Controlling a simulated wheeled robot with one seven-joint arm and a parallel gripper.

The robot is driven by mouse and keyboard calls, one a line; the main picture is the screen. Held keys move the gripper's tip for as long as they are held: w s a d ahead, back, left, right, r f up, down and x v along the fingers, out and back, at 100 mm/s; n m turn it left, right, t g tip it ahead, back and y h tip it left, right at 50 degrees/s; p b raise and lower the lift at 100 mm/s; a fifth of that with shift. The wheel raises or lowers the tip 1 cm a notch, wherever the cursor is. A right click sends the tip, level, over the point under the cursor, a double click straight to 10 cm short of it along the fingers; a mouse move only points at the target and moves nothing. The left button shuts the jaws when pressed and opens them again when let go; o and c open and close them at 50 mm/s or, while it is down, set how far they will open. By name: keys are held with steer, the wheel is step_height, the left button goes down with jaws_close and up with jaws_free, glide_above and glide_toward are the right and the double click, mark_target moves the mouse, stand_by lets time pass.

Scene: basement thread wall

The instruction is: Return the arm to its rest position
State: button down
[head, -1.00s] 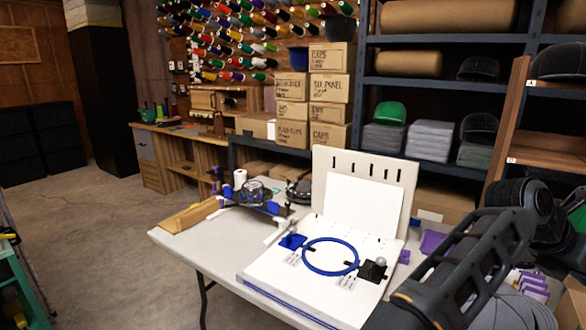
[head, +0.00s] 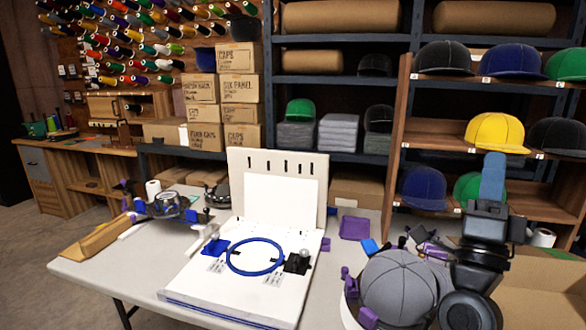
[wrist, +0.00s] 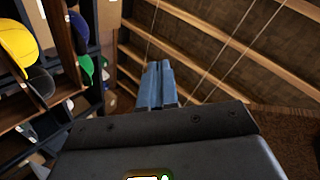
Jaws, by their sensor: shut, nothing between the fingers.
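My arm stands folded at the right of the head view. My gripper (head: 492,178) is at its top, with its blue fingers pointing up in front of the cap shelf. In the wrist view the fingers (wrist: 157,85) are together with nothing between them, and ceiling beams are beyond them. A grey cap (head: 398,287) is in front of the arm's left side, low in the head view.
A white table (head: 95,270) holds a white board (head: 215,290) with a blue hoop (head: 232,262). A wooden shelf (head: 440,127) with caps, including a yellow cap (head: 497,132), stands behind my arm. A cardboard box (head: 535,295) is at lower right.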

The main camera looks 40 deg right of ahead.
steer(key=s+a+f+n+t+y, duration=0.3)
steer(key=a+f+n+t+y, duration=1)
steer(key=n+y, duration=0.95)
steer(key=s+a+f+n+g+y, duration=0.4)
steer(key=s+a+f+n+g, duration=0.2)
steer(key=s+a+f+g, duration=0.4)
steer(key=s+a+f, duration=0.1)
steer(key=s+a, duration=0.3)
steer(key=a, duration=0.1)
steer(key=shift+s+a+f, duration=0.15)
steer(key=shift+s+f, duration=0.2)
steer(key=shift+s, duration=0.05)
steer(key=shift+w, duration=0.1)
